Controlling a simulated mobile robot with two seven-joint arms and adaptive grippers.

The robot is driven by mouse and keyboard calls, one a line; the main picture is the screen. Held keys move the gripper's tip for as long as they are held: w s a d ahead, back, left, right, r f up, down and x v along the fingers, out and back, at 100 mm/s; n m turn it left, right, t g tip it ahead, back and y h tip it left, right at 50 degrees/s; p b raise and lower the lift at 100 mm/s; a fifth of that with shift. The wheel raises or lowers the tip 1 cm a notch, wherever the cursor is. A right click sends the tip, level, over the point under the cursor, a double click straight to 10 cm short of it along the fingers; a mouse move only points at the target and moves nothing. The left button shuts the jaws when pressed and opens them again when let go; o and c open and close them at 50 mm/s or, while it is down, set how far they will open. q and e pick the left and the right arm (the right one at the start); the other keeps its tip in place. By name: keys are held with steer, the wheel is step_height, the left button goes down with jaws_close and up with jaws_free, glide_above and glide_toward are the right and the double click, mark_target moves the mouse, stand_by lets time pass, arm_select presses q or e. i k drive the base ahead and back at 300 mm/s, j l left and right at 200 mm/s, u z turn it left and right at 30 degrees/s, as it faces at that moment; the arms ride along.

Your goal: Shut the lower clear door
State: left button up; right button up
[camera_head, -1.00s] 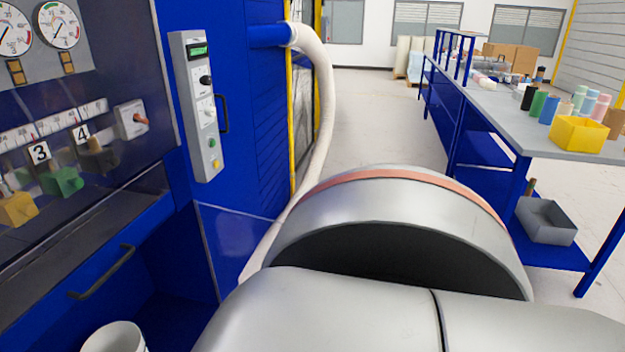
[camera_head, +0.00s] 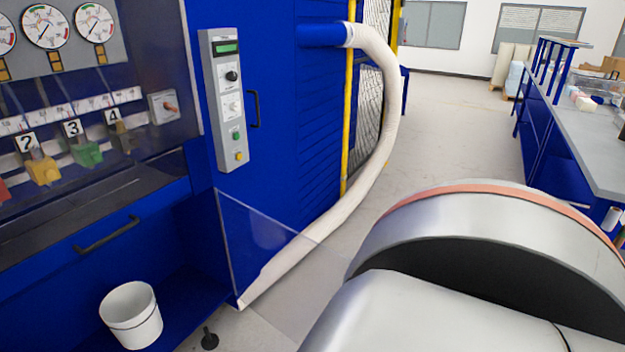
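The lower clear door (camera_head: 258,235) is a thin transparent panel at the lower right corner of the blue machine. It stands open, swung outward from the cabinet, with a white hose visible through it. The lower compartment (camera_head: 195,290) beside it is open at the front. Neither gripper is in view. A large silver arm link of mine fills the lower right and covers part of the floor near the door's outer end.
A white bucket (camera_head: 131,316) stands in the lower compartment. A black handle (camera_head: 107,235) is on the panel above. A control box (camera_head: 228,100) and a white hose (camera_head: 376,130) are to the right. A workbench (camera_head: 575,120) stands at the far right, with clear floor between.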

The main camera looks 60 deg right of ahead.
mark_target(216, 190)
steer(key=k+l, duration=0.3)
steer(key=k+l+u, duration=0.15)
steer(key=k+l, duration=0.15)
steer(key=k, duration=0.2)
steer(key=k+l, duration=0.25)
steer(key=l, duration=0.15)
steer(key=k+l+u, duration=0.1)
steer(key=k+l, duration=0.15)
steer(key=l, duration=0.15)
steer(key=k+l, duration=0.1)
steer(key=l, duration=0.4)
steer(key=k+l+u, duration=0.1)
steer(key=l, duration=1.3)
steer(key=i+l+u, duration=0.1)
steer(key=l, duration=0.75)
steer(key=i+l+u, duration=0.15)
steer(key=l+u, duration=0.35)
steer(key=l, duration=0.7)
steer(key=k+l+u, duration=0.1)
steer(key=l+u, duration=0.35)
steer(key=l, duration=0.7)
